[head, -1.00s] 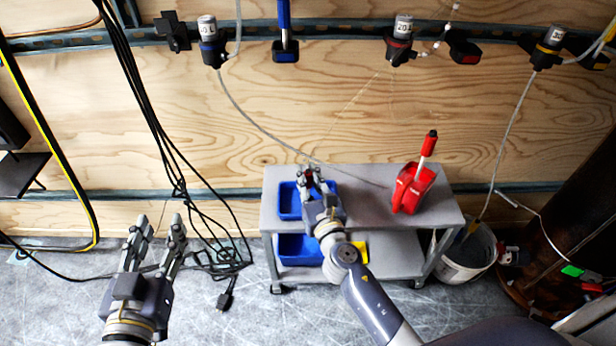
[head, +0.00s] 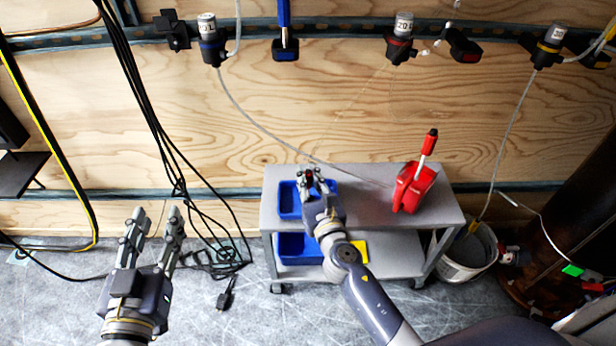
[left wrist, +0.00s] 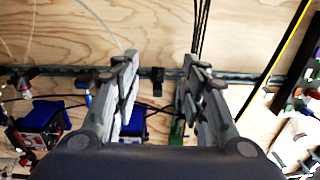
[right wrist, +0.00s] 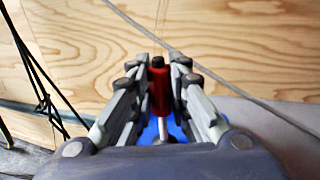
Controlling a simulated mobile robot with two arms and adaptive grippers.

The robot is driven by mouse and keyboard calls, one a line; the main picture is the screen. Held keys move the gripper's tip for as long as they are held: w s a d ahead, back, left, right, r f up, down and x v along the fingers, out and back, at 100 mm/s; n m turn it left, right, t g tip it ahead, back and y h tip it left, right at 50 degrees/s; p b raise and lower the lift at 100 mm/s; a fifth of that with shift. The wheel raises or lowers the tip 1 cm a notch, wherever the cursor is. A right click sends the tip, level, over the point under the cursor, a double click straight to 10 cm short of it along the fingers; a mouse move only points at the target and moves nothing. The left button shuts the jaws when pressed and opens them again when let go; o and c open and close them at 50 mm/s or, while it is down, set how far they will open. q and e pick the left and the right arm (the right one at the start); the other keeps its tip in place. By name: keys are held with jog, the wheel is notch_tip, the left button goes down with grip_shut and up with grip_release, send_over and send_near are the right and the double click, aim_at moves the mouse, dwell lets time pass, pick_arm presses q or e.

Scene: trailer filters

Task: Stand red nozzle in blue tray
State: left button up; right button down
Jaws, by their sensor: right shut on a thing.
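My right gripper (head: 309,180) is shut on the red nozzle (right wrist: 159,90), over the blue tray (head: 287,203) on the cart's top shelf. In the right wrist view the nozzle stands roughly upright between the fingers (right wrist: 159,72), with a black top, a red body and a pale lower stem in front of blue. The fingers hide much of it in the head view. I cannot tell whether its lower end touches the tray. My left gripper (head: 155,216) is open and empty, left of the cart; its spread fingers also show in the left wrist view (left wrist: 158,75).
The grey cart (head: 375,212) carries a red holder (head: 414,190) with a red-and-white tool at right. Another blue tray (head: 297,250) sits on the lower shelf. Black cables (head: 150,130) hang at left. A white bucket (head: 465,262) stands right of the cart.

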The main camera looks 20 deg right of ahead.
pick_arm(q)
jog(key=shift+d+r+t+h+b, duration=0.1)
jog(key=shift+r+t+h+b, duration=0.1)
jog(key=shift+r+t, duration=0.5)
jog(key=shift+d+r+t+h+b, duration=0.1)
jog(key=shift+r+t+h+b, duration=0.15)
jog(key=shift+r, duration=0.8)
pick_arm(e)
jog(key=shift+f, duration=0.4)
jog(key=c, duration=1.4)
grip_release()
jog(key=shift+c, duration=0.2)
jog(key=shift+s, duration=0.1)
jog(key=shift+s+f, duration=0.1)
jog(key=shift+s, duration=0.25)
jog(key=s, duration=1.1)
jog(key=shift+a, duration=0.1)
